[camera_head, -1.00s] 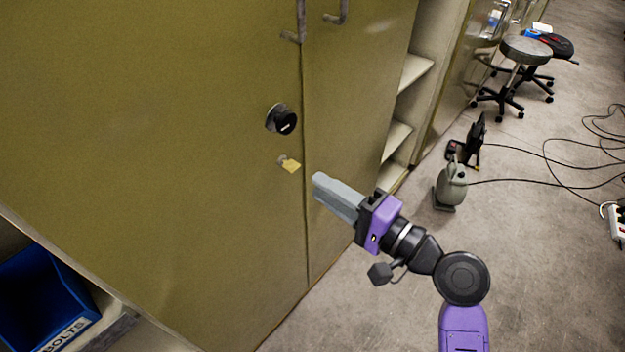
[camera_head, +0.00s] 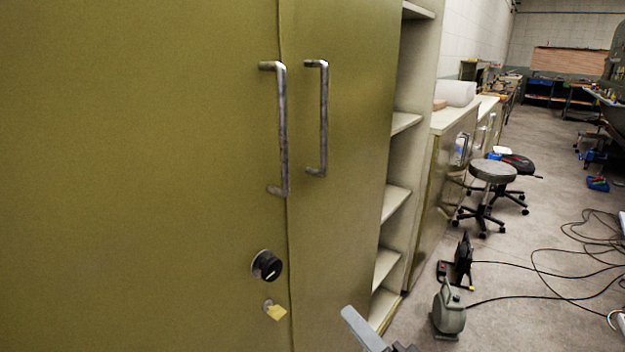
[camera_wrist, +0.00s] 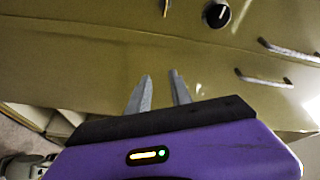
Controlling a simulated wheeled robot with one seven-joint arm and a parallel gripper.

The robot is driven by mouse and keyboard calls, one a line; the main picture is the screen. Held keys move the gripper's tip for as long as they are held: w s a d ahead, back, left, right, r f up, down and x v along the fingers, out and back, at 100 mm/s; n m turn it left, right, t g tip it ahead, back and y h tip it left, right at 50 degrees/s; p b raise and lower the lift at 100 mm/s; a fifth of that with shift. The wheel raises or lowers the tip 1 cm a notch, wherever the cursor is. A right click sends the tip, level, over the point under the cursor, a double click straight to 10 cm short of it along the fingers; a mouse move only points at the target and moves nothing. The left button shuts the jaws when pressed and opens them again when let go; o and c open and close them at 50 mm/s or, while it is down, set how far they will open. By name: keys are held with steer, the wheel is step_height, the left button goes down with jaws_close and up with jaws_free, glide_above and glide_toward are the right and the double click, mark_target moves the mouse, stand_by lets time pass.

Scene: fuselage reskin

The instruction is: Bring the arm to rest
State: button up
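My gripper (camera_wrist: 160,74) shows in the wrist view with its two grey fingers apart and nothing between them. The fingers point toward the olive-green cabinet doors. In the head view only a grey finger part of my gripper (camera_head: 360,326) shows at the bottom edge, in front of the lower right door. The rest of my arm is almost wholly out of that view.
The cabinet's left door (camera_head: 140,170) and right door (camera_head: 345,220) look closed. Open shelves (camera_head: 398,200), a grey-green device (camera_head: 448,312), stools (camera_head: 494,172) and floor cables lie right.

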steer(key=s+d+f+n+t+h+p, duration=0.15)
steer(key=s+d+f+h, duration=0.25)
steer(key=s+d+h, duration=0.65)
steer(key=s+d+n+g+y+p, duration=0.1)
steer(key=s+n, duration=0.5)
steer(key=s, duration=2.1)
steer(key=shift+s+d+r+g+p, duration=0.2)
steer(key=shift+d+r+g+p, duration=0.15)
steer(key=shift+g+p, duration=0.3)
